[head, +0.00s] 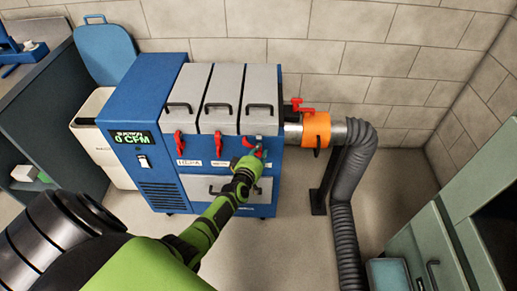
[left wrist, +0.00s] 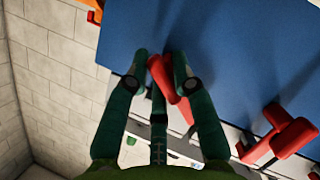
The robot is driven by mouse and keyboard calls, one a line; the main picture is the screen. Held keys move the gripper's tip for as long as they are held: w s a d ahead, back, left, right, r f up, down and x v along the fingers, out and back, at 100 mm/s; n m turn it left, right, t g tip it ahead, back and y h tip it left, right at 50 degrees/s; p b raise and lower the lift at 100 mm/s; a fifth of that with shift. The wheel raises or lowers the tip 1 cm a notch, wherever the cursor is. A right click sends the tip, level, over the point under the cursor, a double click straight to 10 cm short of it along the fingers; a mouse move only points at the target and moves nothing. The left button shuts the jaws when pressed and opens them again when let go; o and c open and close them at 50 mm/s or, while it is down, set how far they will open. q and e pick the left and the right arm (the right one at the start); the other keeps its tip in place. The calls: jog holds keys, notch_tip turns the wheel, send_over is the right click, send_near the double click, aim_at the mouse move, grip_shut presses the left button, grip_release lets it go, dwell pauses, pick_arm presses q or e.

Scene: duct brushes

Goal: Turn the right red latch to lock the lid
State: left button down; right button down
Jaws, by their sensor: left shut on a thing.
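The right red latch (left wrist: 162,76) is between the two fingers of my left gripper (left wrist: 161,70) in the left wrist view, and the fingers are shut on it. In the head view my left gripper (head: 253,157) reaches the front of the blue machine (head: 160,90) below the rightmost grey lid (head: 260,92) and mostly hides this latch. The lid lies flat and looks closed. The middle red latch (head: 219,144) and left red latch (head: 179,143) hang on the front. My right gripper is not in view.
An orange collar (head: 316,129) with a red handle joins a grey hose (head: 347,175) at the machine's right. Green cabinets (head: 440,240) stand at the lower right. A white bin (head: 98,140) with a blue lid stands at the left. The floor before the machine is clear.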

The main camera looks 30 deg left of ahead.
pick_arm(q)
jog(key=shift+d+m+g+p, duration=0.25)
jog(key=shift+m+p, duration=0.45)
jog(key=shift+p, duration=0.45)
jog(key=shift+f+m+g+y+p, duration=0.15)
jog(key=shift+m+g+y+p, duration=0.5)
jog(key=shift+m+p, duration=0.4)
jog(key=shift+m+y+p, duration=0.4)
jog(key=shift+m+y, duration=0.15)
jog(key=shift+m, duration=0.2)
jog(key=shift+f+m+g+y, duration=0.1)
jog(key=shift+m+g+y, duration=0.45)
jog(key=shift+m, duration=0.25)
dwell(0.7)
jog(key=c, duration=1.1)
grip_release()
jog(key=shift+c, duration=0.2)
jog(key=shift+w, duration=0.1)
